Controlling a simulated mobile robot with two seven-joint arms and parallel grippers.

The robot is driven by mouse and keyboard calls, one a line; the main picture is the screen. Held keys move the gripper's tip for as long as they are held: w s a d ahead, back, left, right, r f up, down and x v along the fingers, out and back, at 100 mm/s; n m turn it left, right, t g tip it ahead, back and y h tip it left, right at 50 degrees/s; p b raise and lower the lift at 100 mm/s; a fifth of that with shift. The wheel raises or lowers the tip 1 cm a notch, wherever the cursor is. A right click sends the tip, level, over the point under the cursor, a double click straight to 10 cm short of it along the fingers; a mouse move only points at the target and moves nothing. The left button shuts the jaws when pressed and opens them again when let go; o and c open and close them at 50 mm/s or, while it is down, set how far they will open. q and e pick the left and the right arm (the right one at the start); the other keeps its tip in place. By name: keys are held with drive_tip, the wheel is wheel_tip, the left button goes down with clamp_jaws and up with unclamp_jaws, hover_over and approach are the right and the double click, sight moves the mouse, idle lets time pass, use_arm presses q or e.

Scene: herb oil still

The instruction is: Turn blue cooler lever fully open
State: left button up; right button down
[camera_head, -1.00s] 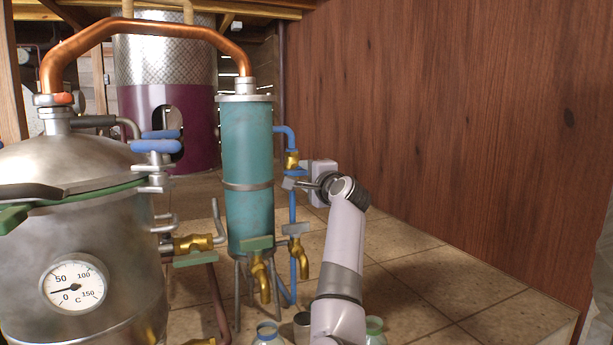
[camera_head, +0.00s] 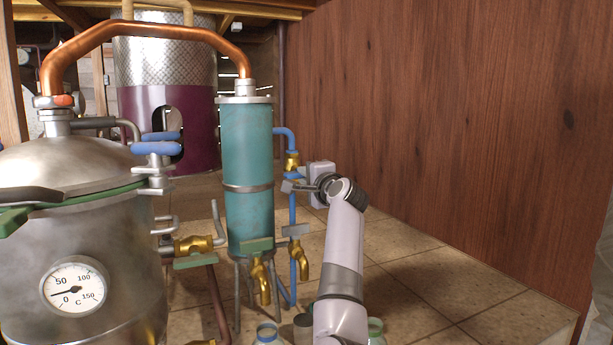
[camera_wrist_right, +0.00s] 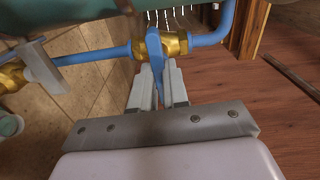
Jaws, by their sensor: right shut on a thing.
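The blue cooler lever (camera_wrist_right: 156,62) sits on a brass valve (camera_wrist_right: 176,43) in the blue pipe. In the wrist view it points from the valve towards my gripper, across the line of the pipe. My right gripper (camera_wrist_right: 157,88) is shut on the lever, one finger on each side. In the head view the brass valve (camera_head: 292,160) is right of the teal cooler (camera_head: 247,150), and my right gripper (camera_head: 290,186) reaches in from the right just below it. The lever shows there only as a small blue piece (camera_head: 291,174). My left gripper is not in view.
The steel still (camera_head: 70,240) with its dial (camera_head: 74,287) fills the left. Brass taps (camera_head: 262,280) with green and grey handles are below the cooler, close to my right arm. Jars (camera_head: 267,334) stand at the bottom. A wooden wall (camera_head: 450,120) bounds the right; tiled floor there is clear.

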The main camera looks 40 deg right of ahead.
drive_tip(key=n+p, duration=1.2)
drive_tip(key=n, duration=0.5)
drive_tip(key=shift+n, duration=0.6)
drive_tip(key=c, duration=1.1)
unclamp_jaws()
drive_tip(key=shift+s, duration=0.15)
drive_tip(key=shift+v, duration=3.45)
